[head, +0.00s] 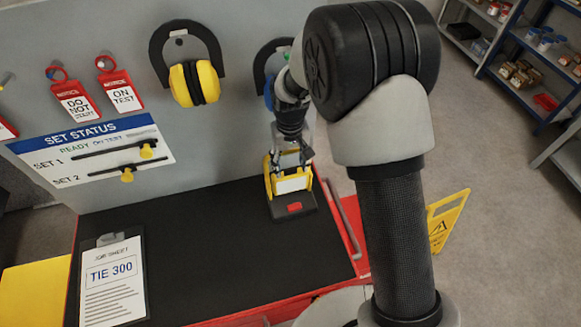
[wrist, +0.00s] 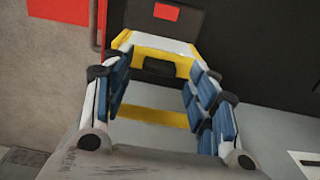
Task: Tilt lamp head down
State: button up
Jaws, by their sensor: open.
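The work lamp has a yellow frame and a pale lamp head (head: 292,184). Its black base with a red button (head: 294,208) stands on the black bench top near the right end. My gripper (head: 289,163) is over the lamp from above and behind, partly covering its top. In the wrist view, my gripper (wrist: 163,68) is open, with blue-padded fingers on the left and right of the lamp's yellow frame (wrist: 185,68). A yellow bar (wrist: 155,117) shows between the fingers. I cannot tell whether the pads touch the lamp, or the head's exact tilt.
A grey panel behind the bench (head: 235,140) carries yellow ear defenders (head: 194,83), red tags and a status board (head: 90,150). A clipboard (head: 113,283) lies at the bench's left. A yellow floor sign (head: 447,219) stands to the right. The bench middle is clear.

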aim_at(290, 179)
jog(key=shift+f, duration=1.1)
jog(key=shift+c, duration=0.5)
grip_shut()
